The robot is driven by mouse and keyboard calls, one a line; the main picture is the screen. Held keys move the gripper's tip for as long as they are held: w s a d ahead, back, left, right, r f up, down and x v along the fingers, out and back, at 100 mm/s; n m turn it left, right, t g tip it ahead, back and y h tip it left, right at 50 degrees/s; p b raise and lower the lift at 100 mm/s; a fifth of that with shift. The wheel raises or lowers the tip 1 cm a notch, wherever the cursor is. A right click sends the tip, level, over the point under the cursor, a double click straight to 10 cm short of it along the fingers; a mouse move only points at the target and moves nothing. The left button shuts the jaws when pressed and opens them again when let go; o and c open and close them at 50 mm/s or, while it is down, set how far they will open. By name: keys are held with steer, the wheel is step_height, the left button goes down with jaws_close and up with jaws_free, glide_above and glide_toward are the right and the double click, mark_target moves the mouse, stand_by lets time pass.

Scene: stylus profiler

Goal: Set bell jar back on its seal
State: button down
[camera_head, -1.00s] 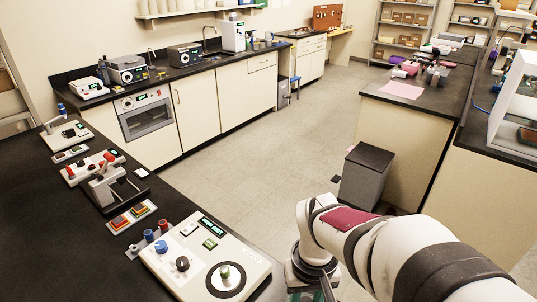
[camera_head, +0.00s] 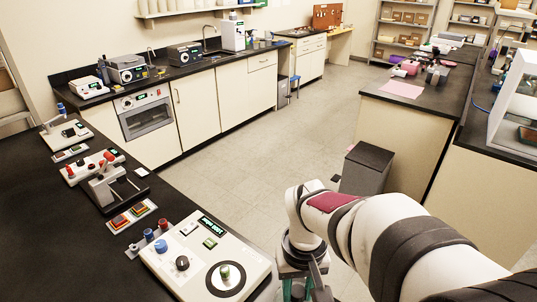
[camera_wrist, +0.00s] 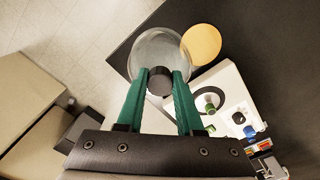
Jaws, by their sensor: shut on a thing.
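The bell jar (camera_wrist: 150,48) is a clear glass dome with a black knob (camera_wrist: 159,84), seen from above in the wrist view. My gripper (camera_wrist: 161,77) has its two green fingers shut on this knob. In the head view, my gripper (camera_head: 298,291) shows at the bottom edge, right of the profiler, and the jar is out of sight. The profiler (camera_head: 180,246) is a white box on the black counter. Its seal, a black ring (camera_head: 212,282) around a pale disc with a green-topped post, is bare. The seal also shows in the wrist view (camera_wrist: 201,108), right of the jar and apart from it.
A flat orange disc (camera_wrist: 205,40) lies beside the jar's outline in the wrist view. Left of the profiler's knobs are a small rack (camera_head: 150,240) with coloured caps and a tray of red-orange pieces (camera_head: 130,216). Open floor and a grey bin (camera_head: 366,170) lie beyond the counter.

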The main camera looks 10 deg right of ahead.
steer(key=w+a, duration=1.4)
steer(key=a, duration=0.1)
steer(key=shift+f, duration=0.35)
steer(key=shift+f, duration=2.5)
steer(key=shift+f, duration=0.25)
steer(key=shift+f, duration=0.4)
steer(key=shift+f, duration=0.15)
